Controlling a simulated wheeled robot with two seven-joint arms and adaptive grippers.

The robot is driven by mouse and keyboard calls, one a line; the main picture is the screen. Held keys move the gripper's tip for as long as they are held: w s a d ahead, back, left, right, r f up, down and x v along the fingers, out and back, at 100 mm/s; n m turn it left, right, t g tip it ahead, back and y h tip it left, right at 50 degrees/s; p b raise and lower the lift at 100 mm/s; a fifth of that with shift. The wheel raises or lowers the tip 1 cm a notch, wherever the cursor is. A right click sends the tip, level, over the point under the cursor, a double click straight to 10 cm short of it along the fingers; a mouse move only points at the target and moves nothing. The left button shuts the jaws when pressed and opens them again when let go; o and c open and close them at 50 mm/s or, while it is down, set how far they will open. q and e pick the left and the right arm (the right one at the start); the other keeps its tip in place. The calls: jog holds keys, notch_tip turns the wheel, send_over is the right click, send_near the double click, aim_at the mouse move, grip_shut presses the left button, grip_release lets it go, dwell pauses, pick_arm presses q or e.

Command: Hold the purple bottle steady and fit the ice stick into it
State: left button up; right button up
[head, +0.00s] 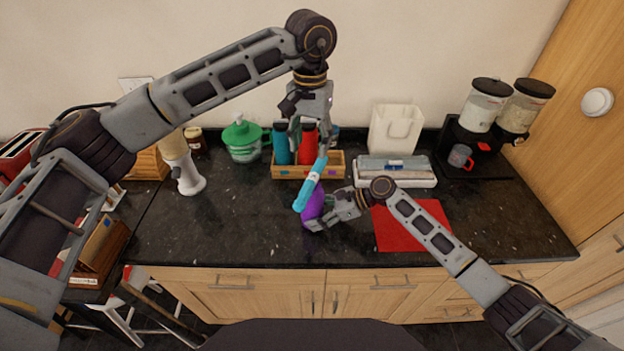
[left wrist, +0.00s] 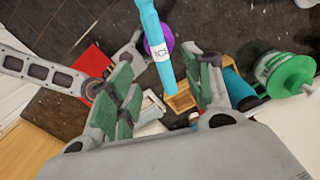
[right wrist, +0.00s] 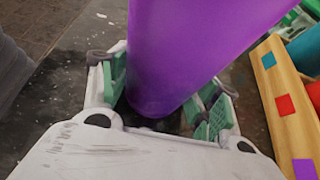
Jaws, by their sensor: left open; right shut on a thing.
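The purple bottle (head: 312,208) is in the grip of my right gripper (head: 322,212) over the dark counter; it fills the middle of the right wrist view (right wrist: 190,50) between the two fingers. The ice stick (head: 311,183) is a long light-blue stick with a white label, slanting down to the left. My left gripper (head: 310,148) is open at its upper end; in the left wrist view the stick (left wrist: 161,52) runs between the spread fingers. In the head view its rounded lower end overlaps the bottle's left side, seemingly outside it. I cannot tell whether they touch.
A wooden rack (head: 295,172) with blue and red bottles stands behind. A red mat (head: 412,226) lies to the right, with a white tray (head: 395,178) behind it. A green-lidded container (head: 242,140) and a white grinder-like object (head: 187,175) stand left. The front left counter is clear.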

pick_arm(q)
send_over(312, 177)
jog(key=shift+a+f, duration=0.15)
jog(key=shift+f, duration=3.2)
jog(key=shift+f, duration=0.1)
jog(key=shift+f, duration=2.55)
jog(key=shift+c, duration=0.3)
grip_shut()
jog(key=shift+r, duration=0.1)
